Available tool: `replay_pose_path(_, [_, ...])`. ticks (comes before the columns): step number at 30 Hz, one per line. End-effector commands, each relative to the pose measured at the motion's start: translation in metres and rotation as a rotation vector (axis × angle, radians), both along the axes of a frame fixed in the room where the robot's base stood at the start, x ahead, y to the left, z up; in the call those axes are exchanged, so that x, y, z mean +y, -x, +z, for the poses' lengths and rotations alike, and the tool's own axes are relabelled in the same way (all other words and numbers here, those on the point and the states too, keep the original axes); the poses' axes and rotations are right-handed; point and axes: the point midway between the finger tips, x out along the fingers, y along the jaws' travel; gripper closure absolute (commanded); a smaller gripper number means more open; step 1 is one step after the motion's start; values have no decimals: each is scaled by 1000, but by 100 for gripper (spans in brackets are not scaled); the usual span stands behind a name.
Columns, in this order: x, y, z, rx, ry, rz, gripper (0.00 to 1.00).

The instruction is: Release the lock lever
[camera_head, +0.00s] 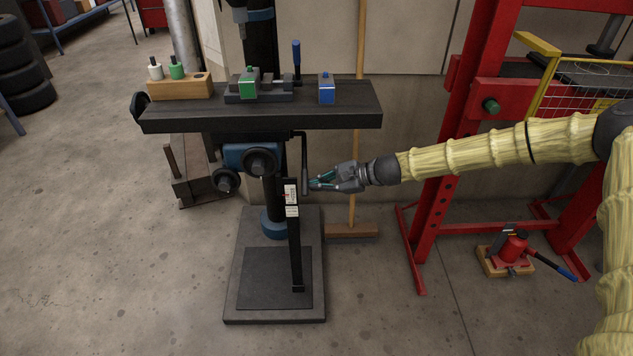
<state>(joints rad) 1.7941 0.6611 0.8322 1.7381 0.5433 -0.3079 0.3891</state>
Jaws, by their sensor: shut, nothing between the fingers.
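A thin dark lever (304,160) hangs down under the right part of the drill press table (330,118), beside the column. It looks like the lock lever, though no label shows on it. My gripper (316,185) comes in from the right and points left, with its fingers shut and empty. Its fingertips are close to the lever's lower end; I cannot tell whether they touch it. A blue bracket with dark round knobs (261,161) sits on the column left of the lever.
A vise (272,91), a blue block (327,89) and a wooden holder (180,87) stand on the table. An upright scale bar (295,250) rises from the base just below my fingertips. A broom (351,231) stands behind my gripper; a red press frame (455,140) stands right.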

Motion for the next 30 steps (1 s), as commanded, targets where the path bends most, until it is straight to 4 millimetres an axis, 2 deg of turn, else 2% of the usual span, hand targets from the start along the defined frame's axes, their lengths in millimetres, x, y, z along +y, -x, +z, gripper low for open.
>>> replay_pose_path(1, [1,1,8,12,1,2,100])
replay_pose_path(19, [1,23,46,291,1,3,100])
replay_pose_path(30, [1,32,75,285,-1,2,100])
